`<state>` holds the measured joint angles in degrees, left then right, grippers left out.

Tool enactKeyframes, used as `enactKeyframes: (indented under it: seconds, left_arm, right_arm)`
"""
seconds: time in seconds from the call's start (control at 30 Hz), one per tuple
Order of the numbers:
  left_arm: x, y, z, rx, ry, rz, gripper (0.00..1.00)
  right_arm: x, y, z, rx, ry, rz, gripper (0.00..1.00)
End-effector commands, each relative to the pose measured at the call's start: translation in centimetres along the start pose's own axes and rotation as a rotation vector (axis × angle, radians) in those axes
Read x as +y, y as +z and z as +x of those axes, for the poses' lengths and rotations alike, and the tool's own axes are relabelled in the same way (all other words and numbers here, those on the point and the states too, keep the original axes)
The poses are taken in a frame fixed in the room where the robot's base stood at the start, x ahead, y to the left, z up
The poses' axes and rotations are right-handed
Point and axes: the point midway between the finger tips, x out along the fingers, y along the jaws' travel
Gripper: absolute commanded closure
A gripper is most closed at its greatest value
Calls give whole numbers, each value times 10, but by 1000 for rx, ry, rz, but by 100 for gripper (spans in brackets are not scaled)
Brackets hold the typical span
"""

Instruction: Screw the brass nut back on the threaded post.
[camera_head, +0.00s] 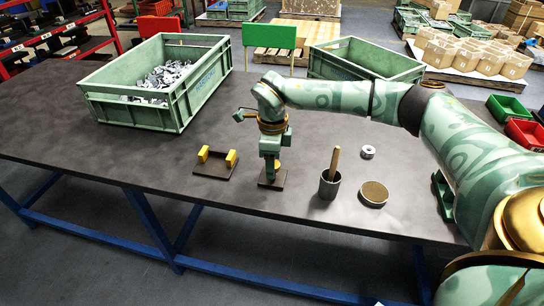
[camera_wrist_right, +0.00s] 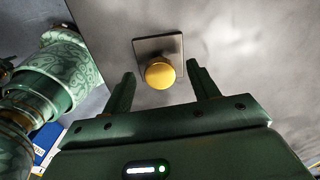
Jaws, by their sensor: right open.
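A brass-yellow round piece (camera_wrist_right: 160,73) stands on a small dark square plate (camera_wrist_right: 175,42) in the right wrist view. I see it end-on, so I cannot tell whether it is the brass nut, the post's top, or the nut on the post. In the head view the plate (camera_head: 268,184) lies on the table below my right gripper (camera_head: 271,168), which hides most of the post. My right gripper (camera_wrist_right: 161,73) is open, its fingers on either side of the brass piece and apart from it. My left gripper is not in view.
A brown plate with two yellow uprights (camera_head: 215,162) lies to the left. A grey cup (camera_head: 329,188) with a wooden stick, a round tin (camera_head: 374,193) and a pale ring (camera_head: 368,152) stand to the right. A green crate (camera_head: 150,115) of metal parts stands at the back left.

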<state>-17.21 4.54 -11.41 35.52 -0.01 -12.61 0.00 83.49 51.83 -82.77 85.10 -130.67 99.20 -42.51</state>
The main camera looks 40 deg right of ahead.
Motion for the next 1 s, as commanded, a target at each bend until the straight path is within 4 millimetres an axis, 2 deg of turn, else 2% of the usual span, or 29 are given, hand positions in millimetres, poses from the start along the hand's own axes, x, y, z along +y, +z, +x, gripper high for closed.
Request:
enactKeyframes:
  seconds: [0.07, 0.2, 0.23, 0.47, 0.8, 1.0]
  left_arm:
    - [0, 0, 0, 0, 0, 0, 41]
    - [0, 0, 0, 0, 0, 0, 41]
    - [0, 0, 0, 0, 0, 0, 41]
    - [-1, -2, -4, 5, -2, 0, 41]
    - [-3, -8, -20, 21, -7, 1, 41]
    - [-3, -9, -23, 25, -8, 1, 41]
  right_arm:
    - [0, 0, 0, 0, 0, 0, 43]
    - [0, 0, 0, 0, 0, 0, 82]
    - [0, 0, 0, 0, 0, 0, 89]
    - [0, 0, -2, 0, 0, 37, 89]
    - [0, 0, -3, -1, -1, 272, 89]
    - [0, 0, -1, -1, 0, 348, 89]
